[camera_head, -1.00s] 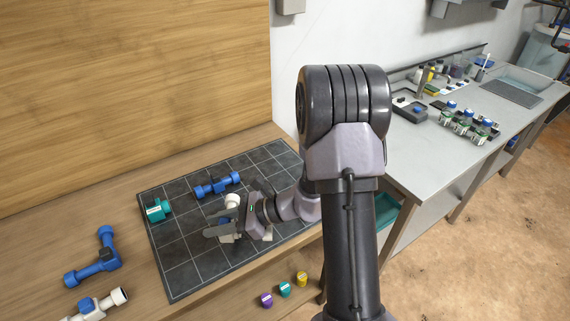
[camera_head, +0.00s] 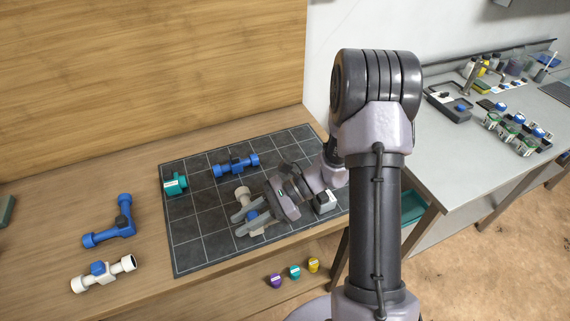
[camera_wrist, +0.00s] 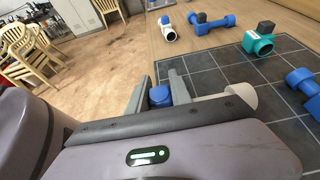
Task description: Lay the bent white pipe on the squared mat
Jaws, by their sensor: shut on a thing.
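The squared mat (camera_head: 190,240) is dark grey with pale grid lines and lies on the wooden bench. My gripper (camera_head: 243,220) is over the mat's front middle, shut on the bent white pipe (camera_head: 242,194). The pipe has a white end sticking out beyond the fingers and a blue part between them. In the wrist view, my gripper (camera_wrist: 160,97) has the blue part between its fingers, and the white pipe end (camera_wrist: 238,94) shows to the right. The rest of the pipe is hidden by the gripper. It is low over the mat; I cannot tell whether it touches.
A blue straight fitting (camera_head: 236,165) and a teal fitting (camera_head: 175,184) lie on the mat. Left of it on bare wood are a bent blue pipe (camera_head: 115,228) and a white pipe with a blue part (camera_head: 104,273). Several coloured caps (camera_head: 295,272) are below the front edge.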

